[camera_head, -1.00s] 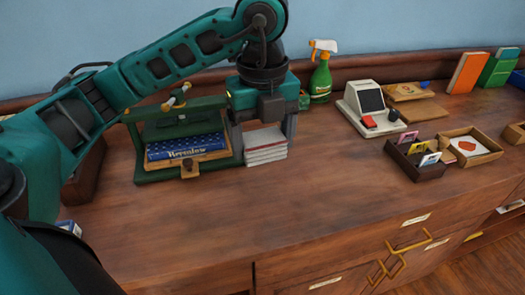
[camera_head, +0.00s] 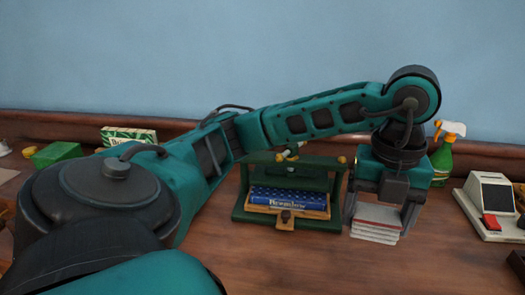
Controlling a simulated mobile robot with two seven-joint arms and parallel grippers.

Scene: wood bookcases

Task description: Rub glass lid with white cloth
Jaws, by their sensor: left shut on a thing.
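My left gripper (camera_head: 381,212) points down beside the green press, with its fingers on both sides of a white, red-striped layered stack (camera_head: 376,220). It is shut on this stack, which appears to rest on the wooden top. I cannot tell whether the stack is folded cloth or paper. I can make out no glass lid and no separate white cloth. My right gripper is out of view.
A green press (camera_head: 240,213) holding a blue book (camera_head: 290,196) stands left of the gripper. A green spray bottle (camera_head: 442,158) and a white card machine (camera_head: 488,200) stand to the right. A green-and-white box (camera_head: 128,136) is at the back left. Bare wood (camera_head: 330,262) lies in front.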

